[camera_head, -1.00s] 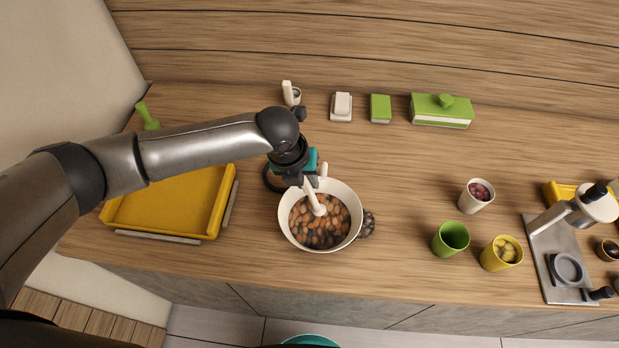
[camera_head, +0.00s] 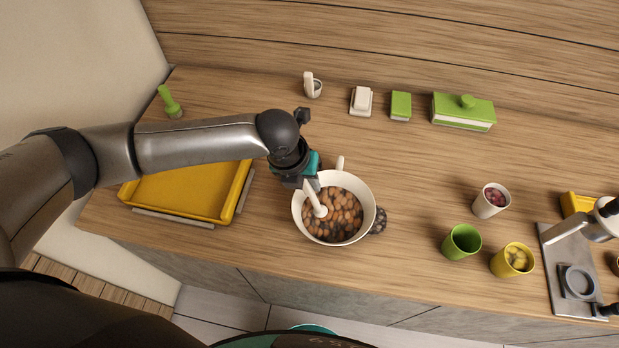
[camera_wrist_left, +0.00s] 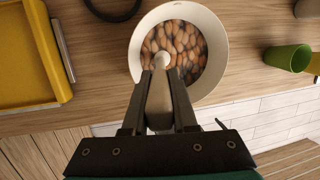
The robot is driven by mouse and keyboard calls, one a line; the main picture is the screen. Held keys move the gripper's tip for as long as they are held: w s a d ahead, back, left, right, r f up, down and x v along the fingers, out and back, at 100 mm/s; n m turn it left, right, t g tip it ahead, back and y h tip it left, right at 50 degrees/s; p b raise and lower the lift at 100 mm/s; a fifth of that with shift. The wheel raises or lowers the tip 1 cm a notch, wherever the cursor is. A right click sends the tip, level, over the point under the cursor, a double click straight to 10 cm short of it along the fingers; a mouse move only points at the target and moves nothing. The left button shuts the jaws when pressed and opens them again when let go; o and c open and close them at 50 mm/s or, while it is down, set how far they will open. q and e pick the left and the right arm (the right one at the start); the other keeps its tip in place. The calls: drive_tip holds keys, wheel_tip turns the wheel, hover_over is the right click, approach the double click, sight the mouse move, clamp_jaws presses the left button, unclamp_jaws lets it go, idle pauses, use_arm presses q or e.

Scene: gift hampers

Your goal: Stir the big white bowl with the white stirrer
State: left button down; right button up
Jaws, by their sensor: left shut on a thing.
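The big white bowl (camera_head: 364,187) stands on the wooden counter, filled with brown nut-like pieces (camera_head: 343,216). It also shows in the left wrist view (camera_wrist_left: 216,34). My left gripper (camera_head: 311,185) is at the bowl's left rim, shut on the white stirrer (camera_head: 315,201). The stirrer slants down into the bowl, and its lower end is among the brown pieces in the left part. In the left wrist view the stirrer (camera_wrist_left: 161,88) lies between both fingers and its end reaches into the bowl. My right gripper is not in view.
A yellow tray (camera_head: 190,192) lies left of the bowl. A dark bumpy object (camera_head: 379,221) touches or nearly touches the bowl's right side. Green (camera_head: 462,242), yellow (camera_head: 511,260) and white (camera_head: 491,200) cups and a coffee machine (camera_head: 572,262) stand right. Counter between bowl and cups is clear.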

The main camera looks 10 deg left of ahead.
use_arm(q)
drive_tip(key=shift+s+d, duration=0.2)
drive_tip(key=shift+s, duration=0.3)
drive_tip(key=d, duration=0.1)
drive_tip(key=w+d+r, duration=0.1)
drive_tip(key=shift+d, duration=0.3)
drive_tip(key=shift+r, duration=0.1)
wheel_tip(320, 180, up, 8)
idle(0.6)
drive_tip(key=shift+r, duration=0.15)
drive_tip(key=shift+r, duration=2.35)
